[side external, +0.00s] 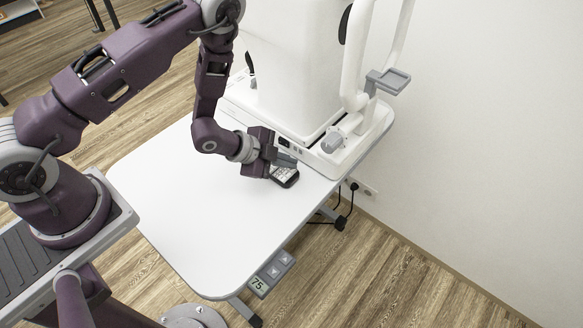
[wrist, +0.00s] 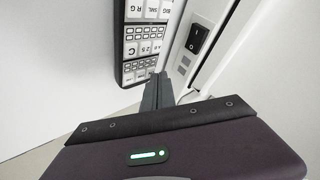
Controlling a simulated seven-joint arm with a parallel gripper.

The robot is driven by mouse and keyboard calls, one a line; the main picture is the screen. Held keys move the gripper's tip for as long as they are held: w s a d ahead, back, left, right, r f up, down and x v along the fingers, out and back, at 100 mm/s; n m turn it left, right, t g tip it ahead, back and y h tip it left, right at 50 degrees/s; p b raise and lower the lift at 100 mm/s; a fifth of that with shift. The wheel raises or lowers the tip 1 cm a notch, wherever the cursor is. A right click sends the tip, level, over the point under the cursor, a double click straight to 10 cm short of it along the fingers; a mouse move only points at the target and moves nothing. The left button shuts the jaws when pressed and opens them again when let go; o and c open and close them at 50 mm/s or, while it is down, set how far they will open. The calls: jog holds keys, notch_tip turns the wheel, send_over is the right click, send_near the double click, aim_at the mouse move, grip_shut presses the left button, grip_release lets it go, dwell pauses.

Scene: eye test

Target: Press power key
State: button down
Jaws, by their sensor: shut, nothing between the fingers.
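My gripper (side external: 290,161) is shut and empty, low over the table beside the white machine's base. In the wrist view its fingers (wrist: 159,78) point away, their tips between a keypad and the machine's side. The keypad (wrist: 126,40) is black with rows of pale, labelled keys; in the side view it (side external: 286,180) is partly behind the gripper. A black rocker switch (wrist: 197,38) is on the machine's side panel, right of the fingertips. It looks like a small dark patch (side external: 284,142) in the side view. No power key label is readable. I cannot tell whether the fingertips touch anything.
The white machine (side external: 290,80) stands at the table's back, with a grey knob (side external: 333,141) on its base. The white tabletop (side external: 190,210) is clear in front and left. A height control (side external: 271,272) showing 75 is at its front edge. A wall (side external: 480,130) is at right.

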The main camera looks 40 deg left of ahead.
aim_at(288, 171)
jog(key=shift+r, duration=0.6)
jog(key=shift+r, duration=0.1)
jog(key=shift+r, duration=2.4)
